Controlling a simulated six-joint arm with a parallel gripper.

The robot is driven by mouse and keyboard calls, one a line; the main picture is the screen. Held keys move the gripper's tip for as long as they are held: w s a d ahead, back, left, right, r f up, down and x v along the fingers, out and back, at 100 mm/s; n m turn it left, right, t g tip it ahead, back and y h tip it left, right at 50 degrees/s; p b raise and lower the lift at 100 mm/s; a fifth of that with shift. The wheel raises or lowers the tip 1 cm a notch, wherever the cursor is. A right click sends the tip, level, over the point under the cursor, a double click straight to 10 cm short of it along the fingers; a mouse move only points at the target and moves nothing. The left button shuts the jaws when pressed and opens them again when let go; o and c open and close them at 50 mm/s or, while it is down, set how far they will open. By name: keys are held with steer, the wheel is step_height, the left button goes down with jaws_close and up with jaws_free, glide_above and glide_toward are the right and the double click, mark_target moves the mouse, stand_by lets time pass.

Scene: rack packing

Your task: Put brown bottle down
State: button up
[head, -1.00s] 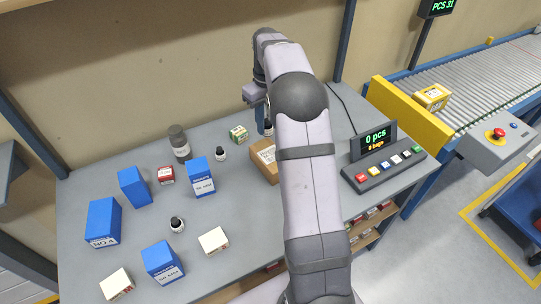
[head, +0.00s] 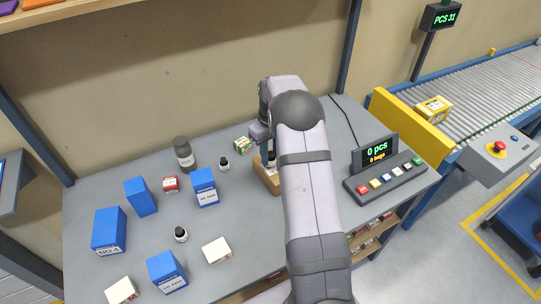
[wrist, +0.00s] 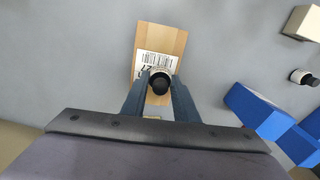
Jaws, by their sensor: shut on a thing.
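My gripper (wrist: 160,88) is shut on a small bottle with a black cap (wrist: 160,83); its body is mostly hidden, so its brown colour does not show. In the wrist view the bottle is upright between the fingers, over a tan box (wrist: 174,38) with a white barcode label. In the head view my gripper (head: 270,157) and the bottle are at this box (head: 270,185), partly hidden by my arm. I cannot tell whether the bottle touches the box.
A button panel (head: 385,181) is on the right. Bare grey table lies between them.

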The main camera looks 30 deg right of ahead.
mark_target(271, 153)
steer(key=shift+f, duration=0.55)
steer(key=shift+f, duration=0.15)
steer(key=o, duration=1.1)
step_height(271, 153, up, 12)
steer(key=shift+r+b, duration=0.15)
steer(key=shift+b, duration=0.95)
